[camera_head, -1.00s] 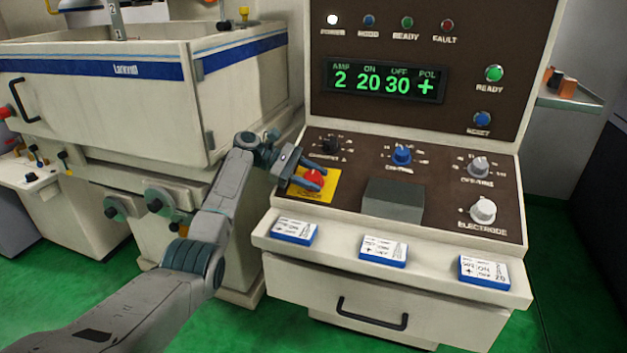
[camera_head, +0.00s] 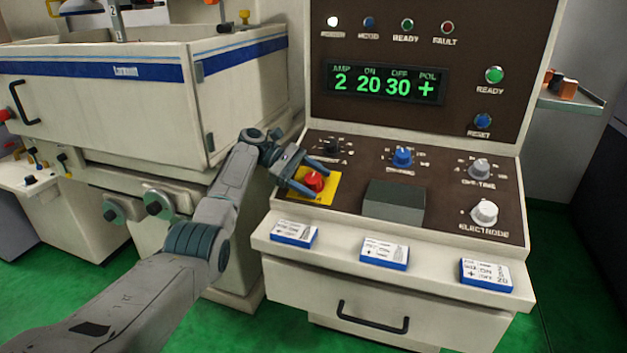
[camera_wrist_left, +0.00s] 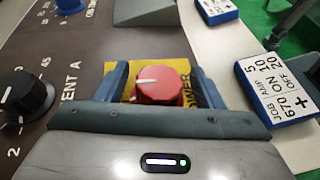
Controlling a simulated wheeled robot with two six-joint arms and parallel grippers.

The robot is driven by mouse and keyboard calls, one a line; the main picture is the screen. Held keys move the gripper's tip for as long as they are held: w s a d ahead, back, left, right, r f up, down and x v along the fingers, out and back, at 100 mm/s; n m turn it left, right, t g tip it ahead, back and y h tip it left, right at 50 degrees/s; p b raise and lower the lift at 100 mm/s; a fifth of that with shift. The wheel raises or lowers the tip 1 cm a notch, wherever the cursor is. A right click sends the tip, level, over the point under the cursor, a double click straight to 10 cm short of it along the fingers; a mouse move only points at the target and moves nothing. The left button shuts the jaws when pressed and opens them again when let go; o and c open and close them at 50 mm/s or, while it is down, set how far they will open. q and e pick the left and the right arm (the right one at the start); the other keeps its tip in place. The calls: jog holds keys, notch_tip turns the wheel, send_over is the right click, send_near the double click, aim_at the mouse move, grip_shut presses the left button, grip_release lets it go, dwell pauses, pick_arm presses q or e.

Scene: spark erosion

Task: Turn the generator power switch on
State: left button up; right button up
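The red power knob (camera_head: 314,182) sits on a yellow plate (camera_head: 328,186) at the left of the generator's sloped panel. In the left wrist view, the red knob (camera_wrist_left: 160,88) has a white line pointing left, and the word on the plate (camera_wrist_left: 184,84) is partly hidden. My left gripper (camera_head: 320,178) is open, one finger on each side of the knob. In the left wrist view, the left gripper (camera_wrist_left: 161,78) shows a gap between each finger and the knob. The white power lamp (camera_head: 333,21) is lit. My right gripper is not in view.
A black knob (camera_wrist_left: 24,98) is close to the left gripper. A blue knob (camera_head: 402,157), a grey block (camera_head: 393,202) and the electrode knob (camera_head: 484,212) lie to the right. Several job cards, one here (camera_head: 294,233), lie on the front ledge. The display (camera_head: 386,82) is lit.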

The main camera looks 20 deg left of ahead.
aim_at(306, 176)
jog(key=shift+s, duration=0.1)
pick_arm(q)
jog(key=shift+a+r, duration=0.15)
jog(key=shift+a, duration=0.1)
jog(key=b+v, duration=0.1)
jog(key=v, duration=0.1)
jog(key=shift+w+a, duration=0.1)
jog(key=shift+a, duration=0.15)
jog(key=b+v, duration=0.1)
jog(key=v, duration=0.2)
jog(key=shift+a+b, duration=0.25)
jog(key=shift+b, duration=0.05)
jog(key=shift+a+r, duration=0.35)
jog(key=shift+a, duration=0.05)
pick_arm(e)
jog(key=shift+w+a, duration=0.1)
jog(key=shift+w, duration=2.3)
pick_arm(q)
jog(key=shift+f, duration=0.15)
